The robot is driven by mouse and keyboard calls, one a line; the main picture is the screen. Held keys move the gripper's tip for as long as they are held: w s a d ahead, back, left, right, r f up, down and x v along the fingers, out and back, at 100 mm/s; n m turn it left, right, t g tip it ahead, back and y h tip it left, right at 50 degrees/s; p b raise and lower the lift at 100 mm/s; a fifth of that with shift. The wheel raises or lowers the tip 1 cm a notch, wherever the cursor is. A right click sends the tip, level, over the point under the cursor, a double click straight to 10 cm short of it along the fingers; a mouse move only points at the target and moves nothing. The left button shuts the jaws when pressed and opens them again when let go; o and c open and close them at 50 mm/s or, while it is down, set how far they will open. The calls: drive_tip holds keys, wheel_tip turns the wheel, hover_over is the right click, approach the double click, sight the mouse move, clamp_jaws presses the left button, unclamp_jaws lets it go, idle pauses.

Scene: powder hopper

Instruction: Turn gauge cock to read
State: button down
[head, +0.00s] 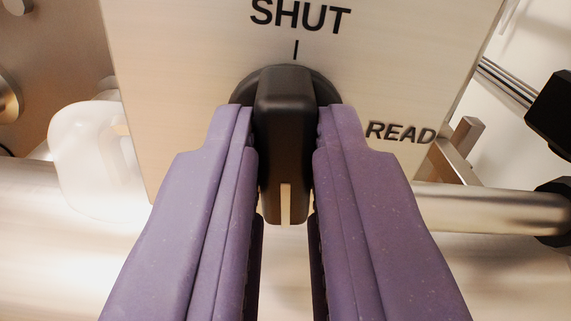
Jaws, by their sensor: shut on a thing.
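The gauge cock (284,120) is a black knob with a raised bar, set on a pale metal plate (190,50). Its bar lies upright in the picture, roughly in line with the tick under the word SHUT (300,16). A pale line shows on the bar's lower end. The word READ (400,132) is on the plate to the right of the knob. My gripper (284,108) has its two purple fingers on the left and right sides of the bar, shut on it. The fingers hide part of the knob's round base.
A shiny metal pipe (490,207) runs to the right below the plate, with black fittings (552,112) at the right edge. A whitish translucent part (82,165) is at the left, beside the plate. A broad metal surface (50,240) lies below.

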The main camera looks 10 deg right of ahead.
drive_tip(key=n+b, duration=0.1)
drive_tip(key=n, duration=0.2)
drive_tip(key=shift+a+f, duration=0.1)
drive_tip(key=shift+a, duration=0.05)
drive_tip(key=n+b, duration=0.1)
drive_tip(key=n, duration=0.4)
drive_tip(key=shift+b, duration=0.35)
drive_tip(key=n+b, duration=0.1)
drive_tip(key=n, duration=0.3)
drive_tip(key=shift+a+f, duration=0.1)
drive_tip(key=shift+f, duration=0.05)
drive_tip(key=shift+n+b, duration=0.85)
drive_tip(key=shift+n, duration=1.25)
drive_tip(key=shift+f, duration=0.1)
drive_tip(key=c, duration=1.1)
unclamp_jaws()
drive_tip(key=shift+s, duration=0.1)
